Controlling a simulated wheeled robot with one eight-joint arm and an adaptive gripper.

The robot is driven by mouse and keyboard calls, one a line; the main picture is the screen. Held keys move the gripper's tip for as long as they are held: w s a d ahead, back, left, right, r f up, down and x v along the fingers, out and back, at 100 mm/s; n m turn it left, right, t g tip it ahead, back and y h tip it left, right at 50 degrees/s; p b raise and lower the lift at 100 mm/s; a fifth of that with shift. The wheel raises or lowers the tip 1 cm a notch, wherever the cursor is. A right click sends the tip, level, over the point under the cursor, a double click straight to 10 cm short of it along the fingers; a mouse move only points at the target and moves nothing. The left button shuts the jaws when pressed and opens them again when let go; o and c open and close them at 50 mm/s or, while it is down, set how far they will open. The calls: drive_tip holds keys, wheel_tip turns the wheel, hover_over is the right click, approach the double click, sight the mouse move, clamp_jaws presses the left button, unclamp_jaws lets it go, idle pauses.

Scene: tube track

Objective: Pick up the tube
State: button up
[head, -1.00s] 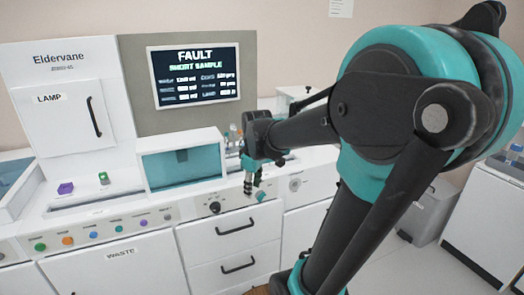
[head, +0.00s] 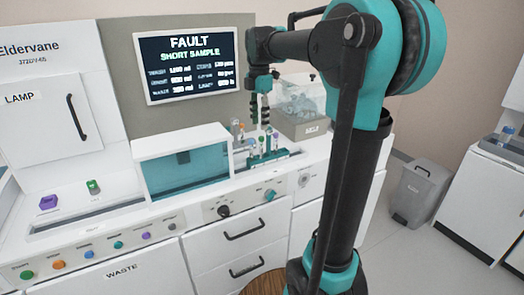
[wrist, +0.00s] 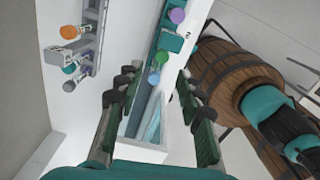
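My gripper (head: 259,110) is above the counter, pointing down, its two dark green fingers apart and nothing seen between them. In the wrist view my gripper (wrist: 158,100) is open over a teal rack (head: 262,160), also seen there (wrist: 159,50). A green-capped tube (wrist: 155,79) and a purple-capped tube (wrist: 177,16) stand in that rack; the green cap lies between the finger lines, ahead of the fingertips. A grey rack (wrist: 91,38) beside it holds an orange-capped tube (wrist: 71,32) and others with blue and grey caps. Which tube is meant cannot be told.
A clear-lidded box (head: 302,110) stands right of the racks, and a teal-windowed bay (head: 185,168) is to the left. The screen (head: 193,65) reads "FAULT, SHORT SAMPLE". A wooden barrel (wrist: 225,75) is near the counter front. A grey bin (head: 420,190) stands on the right.

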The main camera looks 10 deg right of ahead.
sight(261, 149)
wheel_tip(261, 149, down, 7)
drive_tip(key=shift+r, duration=0.15)
drive_tip(key=shift+d+f, duration=0.15)
drive_tip(key=shift+f, duration=1.2)
drive_tip(key=shift+d+f, duration=0.15)
drive_tip(key=shift+f, duration=1.2)
clamp_jaws()
